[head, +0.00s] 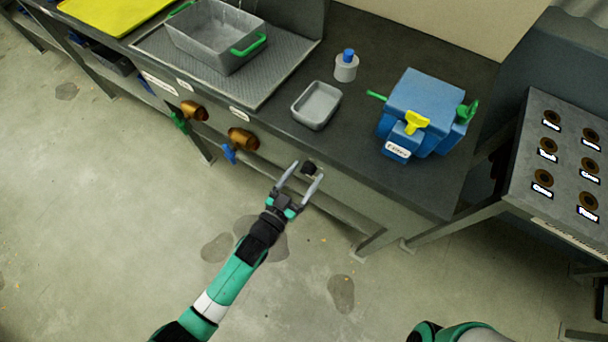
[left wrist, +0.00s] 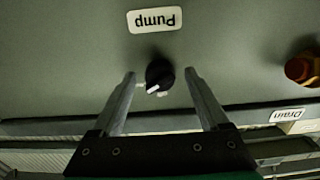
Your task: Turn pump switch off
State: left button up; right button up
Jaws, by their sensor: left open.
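The pump switch is a black round knob (head: 308,169) on the front panel of the grey bench. In the left wrist view the knob (left wrist: 159,74) has a white pointer mark aimed toward the lower left of the picture. The "Pump" label (left wrist: 155,19) appears upside down beside it. My left gripper (head: 302,170) is open, with one finger on each side of the knob. In the left wrist view the gripper (left wrist: 160,76) has visible gaps between the fingers and the knob. I cannot tell how deep the fingertips reach. My right gripper is not in view.
Two brass valves, one with a blue handle (head: 242,139) and one with a green handle (head: 194,111), stick out left of the switch. A blue filter unit (head: 422,106), grey tray (head: 316,105) and white bottle (head: 346,66) stand on the bench. The floor in front is clear.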

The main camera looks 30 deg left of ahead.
pick_arm(q)
grip_shut()
jog(key=shift+n, duration=0.3)
jog(key=shift+n+p, duration=0.4)
jog(key=shift+n, duration=5.2)
